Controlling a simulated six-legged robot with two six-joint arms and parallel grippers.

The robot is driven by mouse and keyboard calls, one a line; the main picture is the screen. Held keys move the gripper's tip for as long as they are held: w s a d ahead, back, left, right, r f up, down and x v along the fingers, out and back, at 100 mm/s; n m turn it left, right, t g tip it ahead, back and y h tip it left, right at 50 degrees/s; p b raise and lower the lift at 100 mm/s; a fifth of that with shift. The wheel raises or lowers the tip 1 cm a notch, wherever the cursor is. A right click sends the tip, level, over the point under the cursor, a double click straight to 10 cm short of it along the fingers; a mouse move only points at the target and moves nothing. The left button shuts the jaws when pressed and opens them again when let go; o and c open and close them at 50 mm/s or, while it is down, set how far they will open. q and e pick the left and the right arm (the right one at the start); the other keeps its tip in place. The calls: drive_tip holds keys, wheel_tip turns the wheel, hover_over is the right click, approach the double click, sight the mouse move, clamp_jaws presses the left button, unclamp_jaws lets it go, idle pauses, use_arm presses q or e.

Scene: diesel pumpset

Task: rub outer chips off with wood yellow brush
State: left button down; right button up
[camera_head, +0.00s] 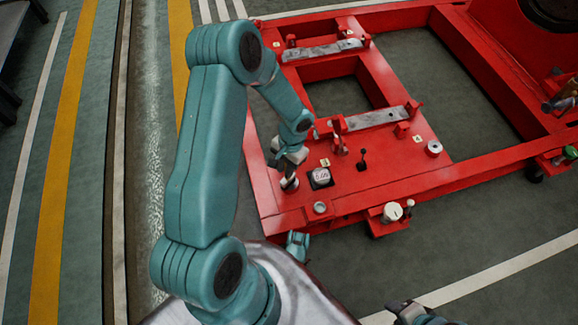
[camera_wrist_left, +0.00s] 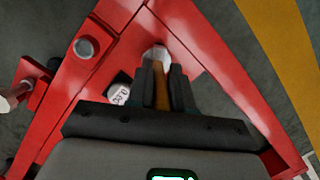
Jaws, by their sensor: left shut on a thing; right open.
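The wood yellow brush (camera_wrist_left: 161,92) shows in the left wrist view as a brown-yellow handle between the dark fingers of my left gripper (camera_wrist_left: 162,88). My left gripper (camera_head: 291,172) is shut on it, low over the near left corner of the red frame (camera_head: 375,178). A pale round patch (camera_wrist_left: 155,53) lies at the brush's far end; I cannot tell if it is bristles or a fitting under it. No chips can be made out. My right gripper (camera_head: 412,313) is at the bottom edge of the head view, partly cut off, open and apart from the frame.
A small gauge block (camera_head: 320,177) stands just right of my left gripper. A round metal fitting (camera_head: 320,208), a black lever (camera_head: 363,158) and upright red brackets (camera_head: 340,135) stand nearby. A white-capped fitting (camera_head: 392,212) sits at the frame's front edge.

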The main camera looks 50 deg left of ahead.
use_arm(q)
drive_tip(key=shift+b, duration=0.45)
idle(1.1)
drive_tip(key=shift+w, duration=0.1)
